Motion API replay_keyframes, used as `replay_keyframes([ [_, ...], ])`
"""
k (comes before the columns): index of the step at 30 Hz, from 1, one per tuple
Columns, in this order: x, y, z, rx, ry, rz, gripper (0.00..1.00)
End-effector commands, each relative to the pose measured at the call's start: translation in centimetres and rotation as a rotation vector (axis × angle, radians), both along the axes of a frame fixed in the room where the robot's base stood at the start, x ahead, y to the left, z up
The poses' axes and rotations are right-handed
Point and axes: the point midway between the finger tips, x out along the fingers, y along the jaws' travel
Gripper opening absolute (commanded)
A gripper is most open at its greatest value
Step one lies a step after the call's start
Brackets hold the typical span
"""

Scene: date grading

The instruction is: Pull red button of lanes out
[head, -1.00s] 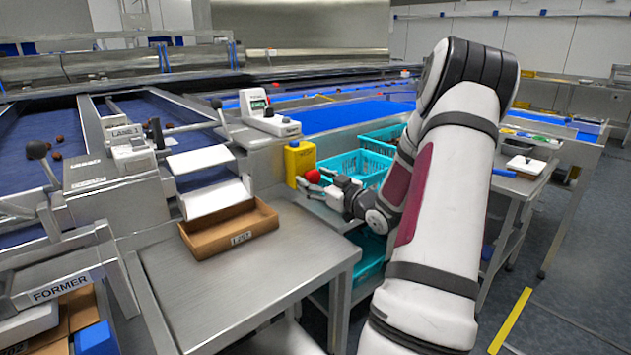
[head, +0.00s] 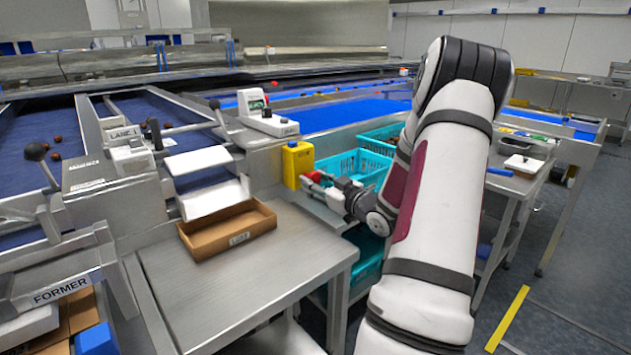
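The yellow button box (head: 299,160) stands beside the lane-end bench, at the middle of the head view. The red button (head: 318,177) sits at the box's lower right side and is partly covered by my fingers. My gripper (head: 312,182) is at the button, with its fingers pointing left towards the box. The fingers lie at or around the button. Whether they grip it is too small to tell.
Turquoise crates (head: 357,166) stand behind and below my gripper. A brown carton (head: 228,236) rests on the steel table (head: 250,290) at front left. The lane 1 chute (head: 205,180) is left of the box. Open floor lies at right.

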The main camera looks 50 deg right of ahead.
Motion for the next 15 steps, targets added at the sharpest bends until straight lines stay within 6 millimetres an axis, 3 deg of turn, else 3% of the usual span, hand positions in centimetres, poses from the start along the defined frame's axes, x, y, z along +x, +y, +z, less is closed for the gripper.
replay_keyframes([
  [11, -0.5, 0.3, -0.5, 0.006, 0.010, 0.003, 0.59],
  [15, -2.0, 0.4, -0.5, 0.006, 0.011, -0.002, 0.59],
])
